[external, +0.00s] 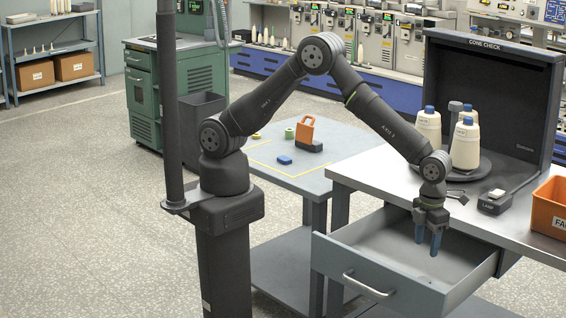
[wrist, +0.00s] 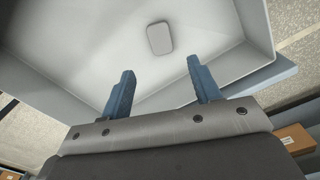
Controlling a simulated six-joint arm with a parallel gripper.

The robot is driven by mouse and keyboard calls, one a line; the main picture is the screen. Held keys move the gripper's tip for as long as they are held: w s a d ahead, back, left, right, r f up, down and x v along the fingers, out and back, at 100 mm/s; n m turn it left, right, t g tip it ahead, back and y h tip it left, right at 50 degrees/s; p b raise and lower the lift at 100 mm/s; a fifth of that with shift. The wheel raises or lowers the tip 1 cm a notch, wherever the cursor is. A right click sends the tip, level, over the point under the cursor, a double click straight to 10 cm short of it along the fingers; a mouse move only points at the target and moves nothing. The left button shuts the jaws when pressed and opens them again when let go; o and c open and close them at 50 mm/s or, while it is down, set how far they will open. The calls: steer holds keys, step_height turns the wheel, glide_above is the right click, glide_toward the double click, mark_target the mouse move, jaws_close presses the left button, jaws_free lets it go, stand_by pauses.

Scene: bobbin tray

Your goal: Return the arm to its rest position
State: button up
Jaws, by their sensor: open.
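My gripper (external: 428,240) points down over the open drawer (external: 375,285) at the front of the grey table. Its two blue fingers are apart with nothing between them. In the wrist view, my gripper (wrist: 163,90) is also open and empty. Below the fingers, the pale inside of the drawer (wrist: 90,62) shows. A light grey rounded block (wrist: 159,38) lies on the drawer floor there. The block cannot be made out in the external view. My arm is bent up and over from its base towards the drawer.
Cones of yarn (external: 465,145) stand on a round plate before the dark cone check booth (external: 520,95). A lamp switch box (external: 495,203) and orange bin (external: 550,208) are at right. A low table (external: 265,165) holds an orange-handled block (external: 306,135) and small coloured pieces.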

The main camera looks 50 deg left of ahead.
step_height(320, 180, down, 11)
steer(key=shift+r, duration=1.95)
steer(key=shift+f, duration=0.15)
step_height(320, 180, up, 36)
steer(key=w+a+n, duration=0.2)
steer(key=w+a, duration=0.4)
steer(key=w, duration=0.5)
steer(key=w+a+n, duration=0.3)
steer(key=w+a, duration=0.4)
steer(key=w, duration=0.4)
steer(key=shift+w+a+r, duration=0.2)
steer(key=shift+w+r, duration=0.1)
steer(key=shift+r, duration=0.1)
